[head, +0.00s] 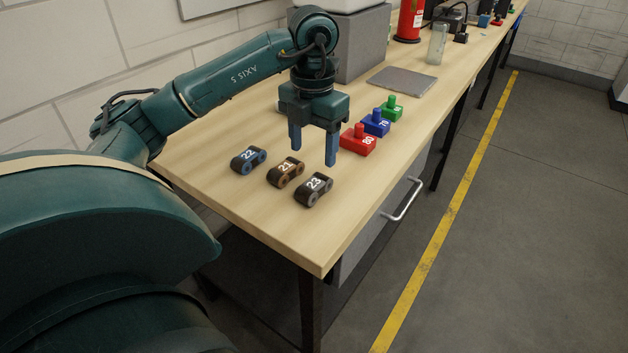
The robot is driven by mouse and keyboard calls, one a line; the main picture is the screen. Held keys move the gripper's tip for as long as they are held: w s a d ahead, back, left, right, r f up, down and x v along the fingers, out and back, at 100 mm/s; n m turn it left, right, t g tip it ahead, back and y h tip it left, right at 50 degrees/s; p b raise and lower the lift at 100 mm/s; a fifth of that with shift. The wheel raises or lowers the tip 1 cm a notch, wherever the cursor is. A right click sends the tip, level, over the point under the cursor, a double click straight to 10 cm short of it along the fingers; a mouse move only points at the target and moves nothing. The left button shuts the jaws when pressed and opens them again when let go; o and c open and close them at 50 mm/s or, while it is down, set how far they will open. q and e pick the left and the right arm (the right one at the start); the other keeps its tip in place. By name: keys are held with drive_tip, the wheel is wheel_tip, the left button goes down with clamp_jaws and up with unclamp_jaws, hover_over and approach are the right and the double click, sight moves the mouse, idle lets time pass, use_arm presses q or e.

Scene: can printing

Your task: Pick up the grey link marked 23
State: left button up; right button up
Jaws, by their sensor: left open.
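The grey link marked 23 (314,189) lies on the wooden table, nearest the front edge in a row of three links. The brown link marked 21 (286,172) lies to its left, and the blue link marked 22 (249,159) lies further left. My left gripper (313,156) points down above the table, behind the links in the picture. Its two blue fingers are apart with nothing between them. It touches none of the links as far as I can tell. My right gripper is not in view.
Red (358,140), blue (376,123) and green (392,108) blocks with pegs stand right of the gripper. A grey plate (402,81), a clear bottle (437,44) and a red cylinder (410,20) are further back. The table (262,219) is bare in front of the links.

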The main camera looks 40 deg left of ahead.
sight(315, 182)
use_arm(q)
drive_tip(key=f, duration=0.8)
drive_tip(key=shift+d+f, duration=0.2)
drive_tip(key=shift+c, duration=0.4)
drive_tip(key=c, duration=1)
